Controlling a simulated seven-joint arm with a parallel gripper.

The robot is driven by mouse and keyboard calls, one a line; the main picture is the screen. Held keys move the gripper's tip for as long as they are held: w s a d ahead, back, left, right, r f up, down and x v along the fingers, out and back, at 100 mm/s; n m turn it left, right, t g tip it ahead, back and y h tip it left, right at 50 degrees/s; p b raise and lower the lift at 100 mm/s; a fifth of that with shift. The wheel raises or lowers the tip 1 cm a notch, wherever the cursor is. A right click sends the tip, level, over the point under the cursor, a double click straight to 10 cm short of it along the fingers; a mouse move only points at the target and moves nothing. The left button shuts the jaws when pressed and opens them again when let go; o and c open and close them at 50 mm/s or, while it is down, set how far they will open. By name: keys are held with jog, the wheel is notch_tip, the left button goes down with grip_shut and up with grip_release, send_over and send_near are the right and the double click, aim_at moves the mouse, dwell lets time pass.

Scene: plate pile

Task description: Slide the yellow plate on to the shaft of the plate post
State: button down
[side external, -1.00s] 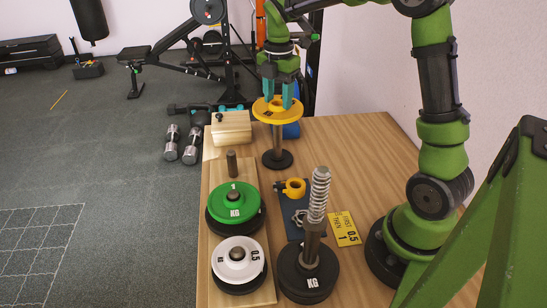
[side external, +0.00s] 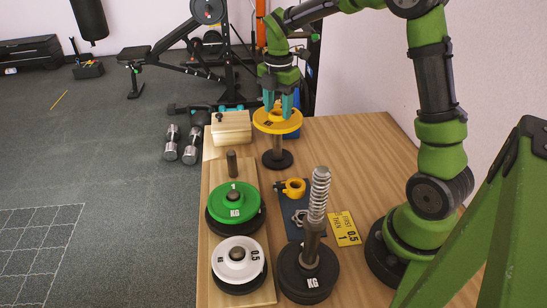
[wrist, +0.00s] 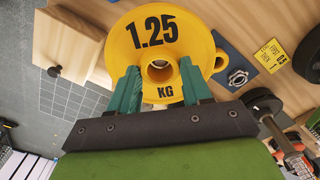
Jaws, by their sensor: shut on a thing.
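The yellow plate (side external: 292,123), marked 1.25 KG in the wrist view (wrist: 185,30), is roughly level at the back of the table. My gripper (side external: 279,112) is shut on its raised hub, with teal fingers (wrist: 160,88) on both sides. A thin grey shaft on a round black base (side external: 278,160) stands directly below the plate. The plate hides its top, and I cannot tell whether it enters the hole. A taller upright shaft (side external: 319,195) with a ribbed upper part stands at the front on dark discs (side external: 310,272).
A wooden board (side external: 219,172) bears a bare peg (side external: 232,162), a green plate (side external: 245,195) and a white plate (side external: 225,262). A wooden block (side external: 231,130) stands left of the yellow plate. A yellow collar (side external: 292,188) and a yellow sign (side external: 344,229) lie mid-table. The right back is clear.

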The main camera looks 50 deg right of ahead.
aim_at(277, 136)
jog(key=shift+f, duration=0.4)
jog(key=shift+f, duration=0.2)
dwell(0.5)
jog(key=shift+f, duration=1.75)
jog(key=shift+f, duration=0.2)
jog(key=shift+w+f, duration=0.1)
jog(key=shift+f, duration=1.7)
jog(key=shift+f, duration=0.3)
jog(key=shift+f, duration=0.5)
jog(key=shift+f, duration=0.15)
jog(key=shift+r, duration=0.4)
dwell(0.4)
